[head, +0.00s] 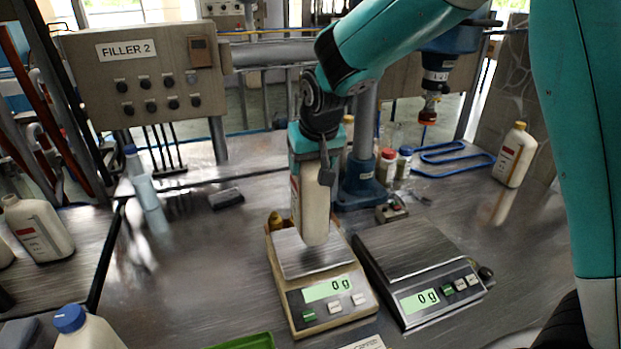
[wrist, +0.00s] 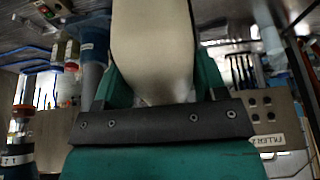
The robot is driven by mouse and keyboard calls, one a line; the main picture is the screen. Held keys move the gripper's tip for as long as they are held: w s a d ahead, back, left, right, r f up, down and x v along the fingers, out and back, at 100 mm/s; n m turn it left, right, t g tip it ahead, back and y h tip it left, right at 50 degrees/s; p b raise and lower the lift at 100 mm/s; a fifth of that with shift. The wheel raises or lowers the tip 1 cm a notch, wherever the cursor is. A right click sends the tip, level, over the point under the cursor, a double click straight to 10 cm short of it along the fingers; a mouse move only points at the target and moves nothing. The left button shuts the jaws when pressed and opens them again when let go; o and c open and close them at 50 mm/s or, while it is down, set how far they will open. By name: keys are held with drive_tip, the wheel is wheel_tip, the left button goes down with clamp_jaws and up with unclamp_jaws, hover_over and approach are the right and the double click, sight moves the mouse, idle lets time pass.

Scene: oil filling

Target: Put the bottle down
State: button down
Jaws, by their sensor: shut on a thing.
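A cream bottle (head: 316,215) hangs upright below my gripper (head: 318,150) in the head view. Its base overlaps the plate of the left scale (head: 322,292), which reads 0 g; the gap, if any, is hard to judge. The bottle (wrist: 152,45) fills the middle of the wrist view. There the green fingers of my gripper (wrist: 160,88) are closed on its two sides. The bottle's top is hidden by my gripper in the head view.
A second scale (head: 420,262), also at 0 g, stands close on the right. A yellow-capped bottle (head: 514,156) stands at the far right. Red- and blue-capped jars (head: 387,166) stand behind beside the filler column (head: 362,160). A dark block (head: 226,198) lies at left on open metal table.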

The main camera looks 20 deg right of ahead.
drive_tip(key=shift+f+p, duration=0.3)
drive_tip(key=shift+f, duration=1.9)
drive_tip(key=shift+f, duration=0.15)
drive_tip(key=shift+c, duration=0.8)
unclamp_jaws()
drive_tip(key=shift+s+r, duration=0.1)
drive_tip(key=shift+r, duration=0.25)
drive_tip(key=s+b+v, duration=0.1)
drive_tip(key=b+v, duration=0.1)
drive_tip(key=v, duration=1)
drive_tip(key=s+a+f+n+g+y, duration=0.1)
drive_tip(key=s+a+n+g+y, duration=0.1)
drive_tip(key=s, duration=1)
drive_tip(key=s+a+f+n+g+y, duration=0.1)
drive_tip(key=s+n, duration=0.4)
drive_tip(key=s, duration=0.7)
drive_tip(key=shift+s+a+f+g+y, duration=0.2)
drive_tip(key=shift+s+a+g+y, duration=0.15)
drive_tip(key=shift+a+g+y, duration=0.45)
drive_tip(key=shift+a, duration=0.1)
